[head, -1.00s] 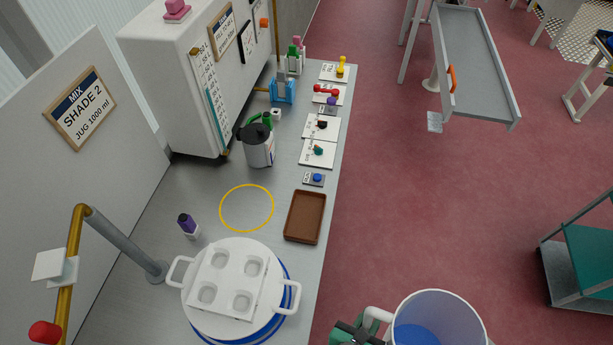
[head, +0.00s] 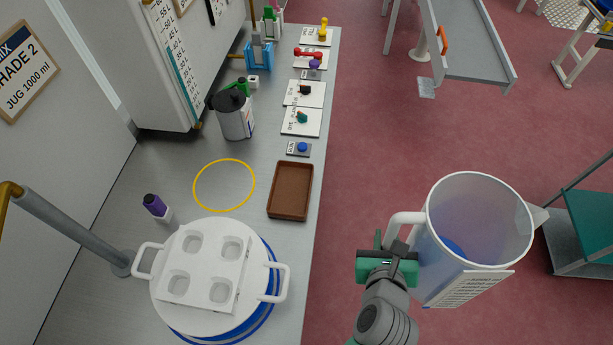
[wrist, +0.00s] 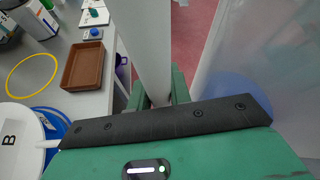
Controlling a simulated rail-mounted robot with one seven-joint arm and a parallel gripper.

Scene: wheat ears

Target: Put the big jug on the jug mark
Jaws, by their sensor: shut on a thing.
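The big jug (head: 470,235) is clear plastic with a white handle, a printed label panel and a little blue at its bottom. It is held over the red floor, right of the bench, roughly upright with a slight tilt. My gripper (head: 393,250) is shut on its handle; in the wrist view the white handle (wrist: 148,45) runs up between the green fingers. The yellow ring (head: 224,159) on the bench looks like the jug mark, with nothing standing in it. It also shows in the wrist view (wrist: 31,54).
A brown tray (head: 290,191) lies right of the ring. A white lidded pot (head: 210,270) with side handles stands in front, a purple-capped bottle (head: 157,208) at left. A grey canister (head: 235,115) stands behind the ring. A grey pole (head: 75,225) leans at left.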

